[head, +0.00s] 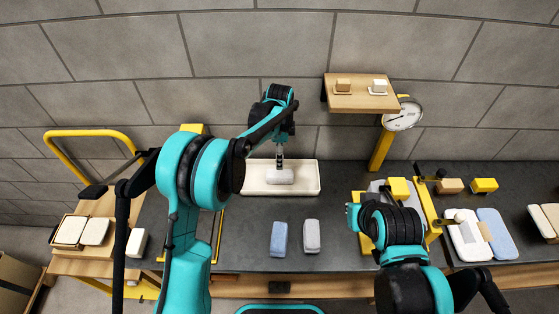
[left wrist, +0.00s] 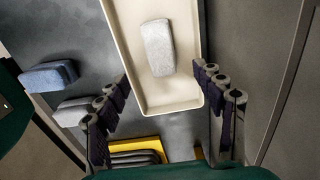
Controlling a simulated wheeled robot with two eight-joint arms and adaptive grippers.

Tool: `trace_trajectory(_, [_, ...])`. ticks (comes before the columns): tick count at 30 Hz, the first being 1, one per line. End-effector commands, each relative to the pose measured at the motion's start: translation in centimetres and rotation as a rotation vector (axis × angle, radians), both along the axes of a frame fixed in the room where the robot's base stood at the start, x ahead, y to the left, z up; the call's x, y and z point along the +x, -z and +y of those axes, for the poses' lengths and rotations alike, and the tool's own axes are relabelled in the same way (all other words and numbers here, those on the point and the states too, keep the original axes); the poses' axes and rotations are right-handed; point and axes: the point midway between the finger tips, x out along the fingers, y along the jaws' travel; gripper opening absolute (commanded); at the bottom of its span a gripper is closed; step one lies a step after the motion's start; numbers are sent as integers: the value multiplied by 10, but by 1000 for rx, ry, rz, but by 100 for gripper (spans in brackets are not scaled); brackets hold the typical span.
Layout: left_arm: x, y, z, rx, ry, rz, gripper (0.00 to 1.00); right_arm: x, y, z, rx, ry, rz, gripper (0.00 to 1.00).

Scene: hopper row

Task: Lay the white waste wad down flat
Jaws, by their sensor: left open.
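A whitish wad (head: 279,176) lies on its broad side in a cream tray (head: 309,188). In the left wrist view, the wad (left wrist: 158,47) lies lengthwise in the tray (left wrist: 180,103), near its middle. My left gripper (head: 280,164) is over the tray, close to the wad. In the left wrist view, its fingers (left wrist: 161,77) are spread wide with nothing between them. Whether they touch the wad is unclear. A second whitish block (head: 312,236) lies on the dark bench beside a blue one (head: 279,238).
A wooden shelf (head: 360,103) with two small blocks and a round dial (head: 402,114) stand behind right. A yellow-framed device (head: 398,188) is right of the tray. White and blue pads (head: 497,234) lie farther right. The dark bench (head: 245,235) is clear between tray and loose blocks.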

Motion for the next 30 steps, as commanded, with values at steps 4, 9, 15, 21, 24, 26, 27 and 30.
trace_trajectory(4, [0,-8,0,0,0,0,68,0,-2,0,0,0,0,0])
trace_trajectory(9, [-3,-16,5,-3,-26,-10,68,0,-1,0,0,0,0,0])
trace_trajectory(15, [-33,-72,40,-35,-255,-94,68,0,-1,0,0,0,0,0])
trace_trajectory(21, [-94,-130,88,-111,-605,-217,68,0,-1,0,0,0,0,0])
trace_trajectory(24, [-129,-147,109,-160,-777,-274,68,0,-1,0,0,0,0,0])
trace_trajectory(26, [-150,-153,121,-194,-879,-307,68,0,-1,0,0,0,0,0])
trace_trajectory(27, [-165,-156,128,-218,-948,-328,68,0,-1,0,0,0,0,0])
trace_trajectory(30, [-201,-156,145,-283,-1113,-379,68,0,-1,0,0,0,0,0])
